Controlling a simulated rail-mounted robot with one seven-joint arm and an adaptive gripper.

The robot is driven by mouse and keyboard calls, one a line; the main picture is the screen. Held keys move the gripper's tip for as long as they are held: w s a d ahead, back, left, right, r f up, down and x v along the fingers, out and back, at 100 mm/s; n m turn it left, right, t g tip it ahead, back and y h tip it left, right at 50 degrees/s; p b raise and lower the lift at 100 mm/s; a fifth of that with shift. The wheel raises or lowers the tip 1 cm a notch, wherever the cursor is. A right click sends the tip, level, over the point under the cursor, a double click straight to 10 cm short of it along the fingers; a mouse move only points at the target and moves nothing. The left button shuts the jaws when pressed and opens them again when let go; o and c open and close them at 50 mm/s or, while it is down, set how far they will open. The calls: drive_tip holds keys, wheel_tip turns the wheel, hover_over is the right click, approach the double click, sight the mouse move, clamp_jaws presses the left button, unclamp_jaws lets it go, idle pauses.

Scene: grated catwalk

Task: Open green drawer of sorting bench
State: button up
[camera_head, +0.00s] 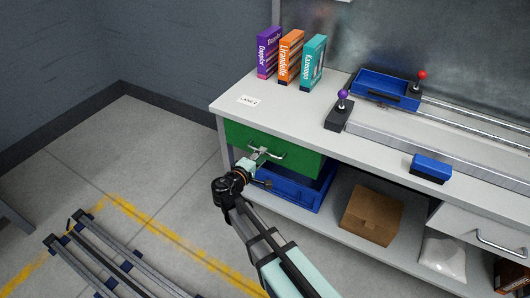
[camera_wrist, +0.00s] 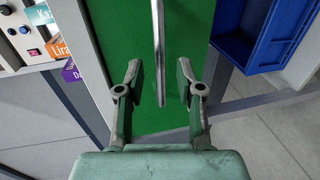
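The sorting bench (camera_head: 230,103) has a green drawer (camera_head: 304,160) below the left part of its top. The drawer front looks flush with the bench, so it appears shut. Its metal bar handle (camera_head: 277,155) is partly covered by my gripper (camera_head: 257,158). In the wrist view, the green drawer front (camera_wrist: 195,25) fills the middle and the handle (camera_wrist: 158,45) runs from the top edge down between my fingers. My gripper (camera_wrist: 158,75) is open, one finger on each side of the handle's end, with gaps on both sides.
A blue bin (camera_head: 313,192) sits on the lower shelf beneath the drawer, near my gripper. A cardboard box (camera_head: 371,215) stands right of it. Three upright boxes, including an orange one (camera_head: 290,57), and a rail with a blue tray (camera_head: 385,88) are on top. Floor before the drawer is open.

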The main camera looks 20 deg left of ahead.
drive_tip(key=shift+x, duration=1.7)
clamp_jaws()
